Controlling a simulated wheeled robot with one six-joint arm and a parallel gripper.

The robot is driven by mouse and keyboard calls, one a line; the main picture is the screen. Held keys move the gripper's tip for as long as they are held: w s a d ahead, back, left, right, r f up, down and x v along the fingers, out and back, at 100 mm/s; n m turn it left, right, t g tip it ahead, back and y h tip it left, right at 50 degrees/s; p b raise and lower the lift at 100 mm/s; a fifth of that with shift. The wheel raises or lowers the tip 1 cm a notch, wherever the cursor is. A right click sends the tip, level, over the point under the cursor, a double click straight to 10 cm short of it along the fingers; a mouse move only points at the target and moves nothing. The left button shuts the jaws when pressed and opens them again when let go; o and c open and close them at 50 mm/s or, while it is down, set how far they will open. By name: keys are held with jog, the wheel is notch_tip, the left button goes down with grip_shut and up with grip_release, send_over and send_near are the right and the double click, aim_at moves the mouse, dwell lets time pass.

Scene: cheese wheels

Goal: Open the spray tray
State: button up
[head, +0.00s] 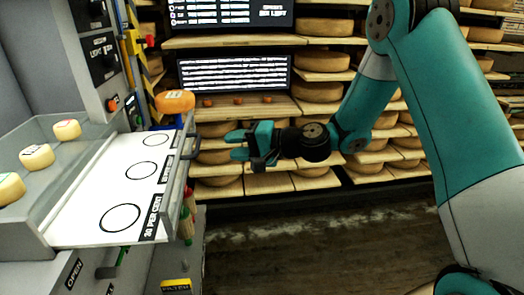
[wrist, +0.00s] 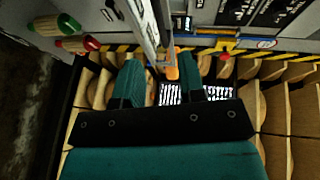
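A white tray (head: 128,180) with three black circles and a "PER CENT" label sticks out from the grey machine. I cannot tell for sure that it is the spray tray. A grey bar (head: 178,178) runs along its right end. An orange wheel (head: 175,101) sits by its far right corner. My gripper (head: 236,144) is to the right of the bar, apart from it, with its teal fingers pointing left. In the wrist view the fingers (wrist: 158,82) are spread with nothing gripped between them, and the tray's edge (wrist: 143,28) shows ahead of them.
Three small pale cheeses, one of them here (head: 37,156), lie in a grey trough left of the tray. Red and green handles (head: 188,208) hang below the tray. Cheese shelves (head: 250,183) and dark screens (head: 235,74) stand behind my gripper. The floor (head: 300,255) at right is clear.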

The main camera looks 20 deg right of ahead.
jog(key=b+v, duration=0.1)
jog(key=v, duration=0.5)
jog(key=shift+s+d, duration=0.25)
jog(key=s+a+r+n+g+h, duration=0.25)
jog(key=s+a+n+g, duration=0.55)
jog(key=s, duration=0.6)
jog(key=s+d+n+h, duration=0.1)
jog(key=s+n+h, duration=0.1)
jog(key=s, duration=0.4)
jog(key=s+d+n+g+h, duration=0.1)
jog(key=s+n+h, duration=0.2)
jog(key=s, duration=0.3)
jog(key=shift+s+d+r+h, duration=0.3)
jog(key=shift+r+h, duration=0.05)
jog(key=shift+h, duration=0.2)
